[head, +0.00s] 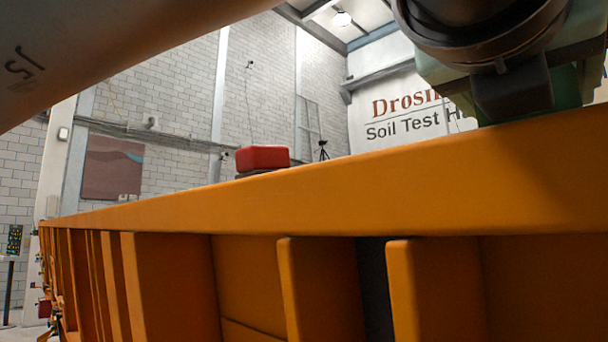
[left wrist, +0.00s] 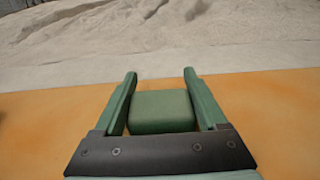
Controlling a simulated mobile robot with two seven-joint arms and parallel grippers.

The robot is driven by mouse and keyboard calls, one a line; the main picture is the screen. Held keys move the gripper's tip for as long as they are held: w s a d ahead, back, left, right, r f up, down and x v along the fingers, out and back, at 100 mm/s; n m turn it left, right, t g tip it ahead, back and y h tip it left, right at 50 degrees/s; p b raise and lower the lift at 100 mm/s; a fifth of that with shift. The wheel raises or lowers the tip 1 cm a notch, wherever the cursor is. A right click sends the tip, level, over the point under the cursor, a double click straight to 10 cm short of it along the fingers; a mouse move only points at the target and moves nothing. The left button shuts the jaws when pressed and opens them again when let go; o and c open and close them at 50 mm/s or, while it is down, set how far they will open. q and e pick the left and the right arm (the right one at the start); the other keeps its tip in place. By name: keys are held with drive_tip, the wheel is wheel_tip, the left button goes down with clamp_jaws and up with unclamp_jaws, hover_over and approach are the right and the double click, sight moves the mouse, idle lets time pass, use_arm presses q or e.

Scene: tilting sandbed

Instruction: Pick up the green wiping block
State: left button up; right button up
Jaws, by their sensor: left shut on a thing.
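The green wiping block (left wrist: 161,112) lies between the two green fingers of my left gripper (left wrist: 160,75) in the left wrist view. The gripper is shut on it, with a finger along each side. Block and fingers are over the orange rim (left wrist: 262,105); I cannot tell whether the block touches it. In the head view, dark and green parts of a gripper show at the upper right, above the rim (head: 330,195), partly cut off by the picture edge. The block cannot be made out clearly there. My right gripper is not in view.
A red block (head: 262,157) sits on the rim further along, in the head view. Pale sand (left wrist: 160,35) lies beyond the rim in the left wrist view. The orange ribbed side wall (head: 165,285) fills the lower head view.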

use_arm(q)
drive_tip(key=c, duration=0.4)
drive_tip(key=shift+r, duration=0.1)
